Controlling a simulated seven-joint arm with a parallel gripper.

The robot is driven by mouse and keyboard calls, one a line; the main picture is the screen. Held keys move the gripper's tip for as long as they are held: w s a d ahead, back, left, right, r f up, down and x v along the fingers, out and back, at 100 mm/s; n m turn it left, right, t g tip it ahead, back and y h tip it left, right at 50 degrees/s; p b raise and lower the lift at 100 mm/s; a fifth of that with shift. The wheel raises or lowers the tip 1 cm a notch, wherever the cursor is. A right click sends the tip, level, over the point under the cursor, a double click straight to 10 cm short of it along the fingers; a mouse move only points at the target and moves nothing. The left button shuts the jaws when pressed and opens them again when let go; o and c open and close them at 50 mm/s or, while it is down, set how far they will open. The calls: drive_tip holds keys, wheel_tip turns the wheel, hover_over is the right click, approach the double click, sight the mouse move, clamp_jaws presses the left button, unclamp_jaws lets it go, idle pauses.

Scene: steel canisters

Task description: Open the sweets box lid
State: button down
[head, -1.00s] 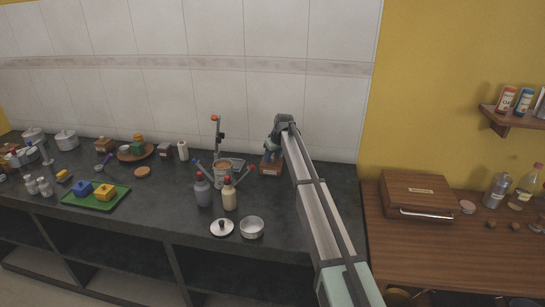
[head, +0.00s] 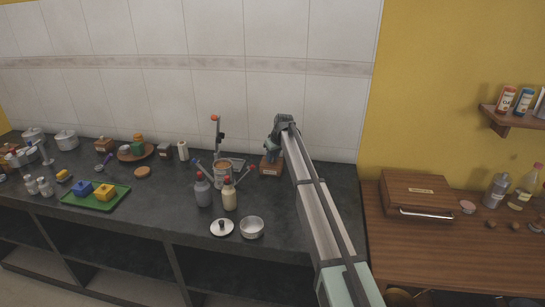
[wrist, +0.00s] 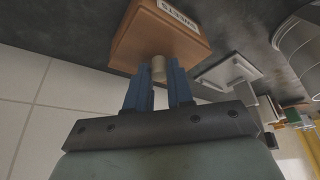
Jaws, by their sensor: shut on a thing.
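The sweets box (wrist: 150,32) is a small brown wooden box with a white label reading SWEETS, in the upper middle of the wrist view. A pale round knob (wrist: 158,68) sticks out of its lid. My gripper (wrist: 158,76) is shut on this knob, one blue finger on each side. In the head view the box (head: 271,168) stands on the dark counter near the tiled wall, and my gripper (head: 273,154) is above it, partly hidden by my arm. I cannot tell whether the lid is raised.
On the dark counter (head: 160,210), a container with utensils (head: 222,176) and two bottles (head: 203,190) stand left of the box. A wooden case (head: 420,193) lies on the right table. Small items also show in the wrist view.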

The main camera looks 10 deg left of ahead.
drive_tip(key=s, duration=0.7)
drive_tip(key=shift+s, duration=0.4)
drive_tip(key=c, duration=1.1)
unclamp_jaws()
drive_tip(key=shift+o, duration=0.5)
drive_tip(key=v, duration=1.3)
drive_tip(key=shift+r, duration=0.35)
drive_tip(key=shift+s, duration=0.1)
